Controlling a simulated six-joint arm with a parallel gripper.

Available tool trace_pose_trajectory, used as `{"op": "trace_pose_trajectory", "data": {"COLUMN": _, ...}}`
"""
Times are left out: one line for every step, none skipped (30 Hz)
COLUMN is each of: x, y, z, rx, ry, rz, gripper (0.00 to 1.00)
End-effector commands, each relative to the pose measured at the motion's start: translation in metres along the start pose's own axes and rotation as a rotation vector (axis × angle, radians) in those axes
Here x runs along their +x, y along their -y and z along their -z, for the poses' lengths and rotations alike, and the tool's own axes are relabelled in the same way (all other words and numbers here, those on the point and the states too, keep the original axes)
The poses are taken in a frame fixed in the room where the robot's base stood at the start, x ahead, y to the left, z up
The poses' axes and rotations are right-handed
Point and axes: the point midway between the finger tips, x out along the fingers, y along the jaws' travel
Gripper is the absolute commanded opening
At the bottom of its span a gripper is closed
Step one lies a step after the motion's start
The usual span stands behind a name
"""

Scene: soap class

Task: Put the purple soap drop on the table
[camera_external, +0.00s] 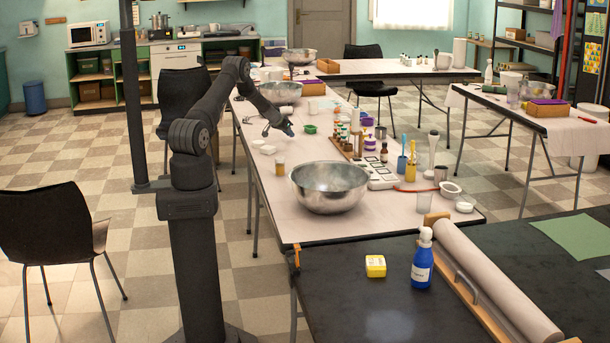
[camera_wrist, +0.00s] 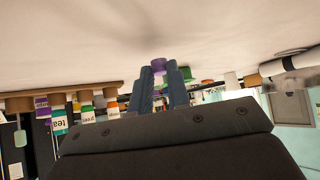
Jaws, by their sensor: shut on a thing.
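My gripper (camera_external: 287,130) is above the long table (camera_external: 250,190), left of the bottle rack. In the wrist view, its two blue-grey fingers (camera_wrist: 160,84) are shut around a small purple piece, which I take to be the purple soap drop (camera_wrist: 158,65). The drop shows between the fingertips, with the pale table top (camera_wrist: 70,40) beyond it. I cannot tell whether it touches the table. In the external view the drop is too small or hidden to make out. The wrist view is upside down, with the table at the top.
A large metal bowl (camera_external: 329,188) stands on the near part of the table. A small amber jar (camera_external: 280,169), white dishes (camera_external: 267,149) and a green bowl (camera_external: 310,129) are near my gripper. Several bottles (camera_external: 343,130) stand in a rack to the right. Pale table surface shows between them.

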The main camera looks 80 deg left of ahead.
Motion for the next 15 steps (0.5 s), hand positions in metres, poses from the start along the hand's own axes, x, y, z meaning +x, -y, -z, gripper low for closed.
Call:
{"op": "trace_pose_trajectory", "data": {"x": 0.0067, "y": -0.0002, "z": -0.007, "rx": -0.001, "ry": 0.002, "rz": -0.001, "gripper": 0.0}}
{"op": "trace_pose_trajectory", "data": {"x": 0.0092, "y": -0.0001, "z": -0.0095, "rx": -0.001, "ry": 0.001, "rz": 0.0, "gripper": 0.0}}
{"op": "trace_pose_trajectory", "data": {"x": 0.0112, "y": 0.0, "z": -0.0111, "rx": -0.001, "ry": 0.0, "rz": 0.0, "gripper": 0.0}}
{"op": "trace_pose_trajectory", "data": {"x": 0.0119, "y": 0.0001, "z": -0.0116, "rx": 0.0, "ry": -0.001, "rz": 0.001, "gripper": 0.0}}
{"op": "trace_pose_trajectory", "data": {"x": 0.012, "y": 0.0001, "z": -0.0115, "rx": 0.0, "ry": -0.001, "rz": 0.001, "gripper": 0.0}}
{"op": "trace_pose_trajectory", "data": {"x": 0.0117, "y": 0.0001, "z": -0.0112, "rx": 0.001, "ry": -0.002, "rz": 0.001, "gripper": 0.0}}
{"op": "trace_pose_trajectory", "data": {"x": 0.0116, "y": 0.0001, "z": -0.0111, "rx": 0.001, "ry": -0.002, "rz": 0.001, "gripper": 0.0}}
{"op": "trace_pose_trajectory", "data": {"x": 0.0116, "y": 0.0, "z": -0.0112, "rx": 0.001, "ry": -0.001, "rz": 0.001, "gripper": 0.0}}
{"op": "trace_pose_trajectory", "data": {"x": 0.0116, "y": 0.0, "z": -0.0112, "rx": 0.001, "ry": -0.001, "rz": 0.001, "gripper": 0.0}}
{"op": "trace_pose_trajectory", "data": {"x": 0.0116, "y": 0.0, "z": -0.0113, "rx": 0.001, "ry": -0.001, "rz": 0.001, "gripper": 0.0}}
{"op": "trace_pose_trajectory", "data": {"x": 0.0118, "y": 0.0, "z": -0.0116, "rx": 0.0, "ry": -0.001, "rz": 0.001, "gripper": 0.0}}
{"op": "trace_pose_trajectory", "data": {"x": 0.0125, "y": -0.0001, "z": -0.0124, "rx": 0.0, "ry": -0.001, "rz": 0.001, "gripper": 0.0}}
{"op": "trace_pose_trajectory", "data": {"x": 0.0132, "y": -0.0001, "z": -0.0131, "rx": 0.0, "ry": 0.0, "rz": 0.001, "gripper": 0.0}}
{"op": "trace_pose_trajectory", "data": {"x": 0.0139, "y": -0.0001, "z": -0.0139, "rx": 0.0, "ry": 0.0, "rz": 0.001, "gripper": 0.0}}
{"op": "trace_pose_trajectory", "data": {"x": 0.0141, "y": 0.0, "z": -0.0139, "rx": 0.001, "ry": -0.001, "rz": 0.001, "gripper": 0.2}}
